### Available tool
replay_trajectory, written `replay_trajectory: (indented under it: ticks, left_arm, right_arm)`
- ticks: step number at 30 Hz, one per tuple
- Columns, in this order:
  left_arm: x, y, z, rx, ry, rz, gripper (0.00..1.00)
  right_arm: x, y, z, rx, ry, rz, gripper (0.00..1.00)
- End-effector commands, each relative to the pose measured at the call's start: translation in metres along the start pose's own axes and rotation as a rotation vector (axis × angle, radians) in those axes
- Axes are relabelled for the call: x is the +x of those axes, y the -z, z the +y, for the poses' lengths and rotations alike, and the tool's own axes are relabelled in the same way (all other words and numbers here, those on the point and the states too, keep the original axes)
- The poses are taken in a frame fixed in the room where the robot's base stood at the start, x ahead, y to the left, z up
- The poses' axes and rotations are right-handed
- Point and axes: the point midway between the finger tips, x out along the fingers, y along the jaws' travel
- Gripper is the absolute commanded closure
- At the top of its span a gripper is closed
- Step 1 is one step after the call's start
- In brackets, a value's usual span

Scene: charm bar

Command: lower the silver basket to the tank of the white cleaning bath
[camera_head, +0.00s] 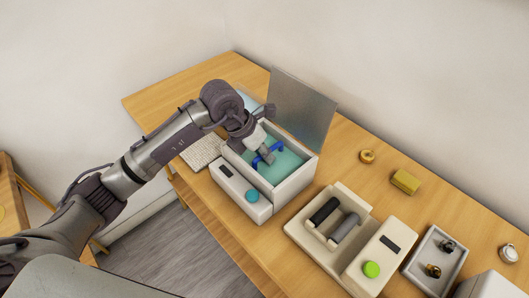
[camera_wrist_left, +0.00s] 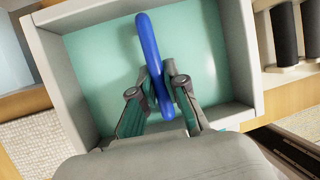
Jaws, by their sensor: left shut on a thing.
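The white cleaning bath (camera_head: 293,187) stands on the wooden counter with its grey lid (camera_head: 303,110) raised at the back. Its open tank has a teal interior (camera_head: 285,168). My left gripper (camera_head: 266,154) reaches down into the tank opening from the upper left. It is shut on a blue handle (camera_wrist_left: 148,45), which also shows in the head view (camera_head: 277,147). In the left wrist view my left gripper (camera_wrist_left: 160,88) has a finger on each side of the handle, over the teal tank. I cannot make out the silver basket's body below the handle. My right gripper is not in view.
A beige machine (camera_head: 316,243) with dark and grey rollers and a green knob stands right of the bath. A tray (camera_head: 419,241) with small items lies farther right. A white textured mat (camera_head: 200,153) lies left of the bath. A gold block (camera_head: 405,182) sits behind.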

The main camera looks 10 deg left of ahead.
Motion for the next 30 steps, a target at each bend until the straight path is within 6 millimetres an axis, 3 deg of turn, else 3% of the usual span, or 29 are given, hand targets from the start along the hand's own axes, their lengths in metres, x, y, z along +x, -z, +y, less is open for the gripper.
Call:
replay_trajectory:
  ticks: [30]
  left_arm:
    - [0.0084, 0.0031, 0.0022, 0.0, -0.001, -0.002, 1.0]
  right_arm:
    - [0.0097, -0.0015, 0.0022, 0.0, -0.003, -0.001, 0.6]
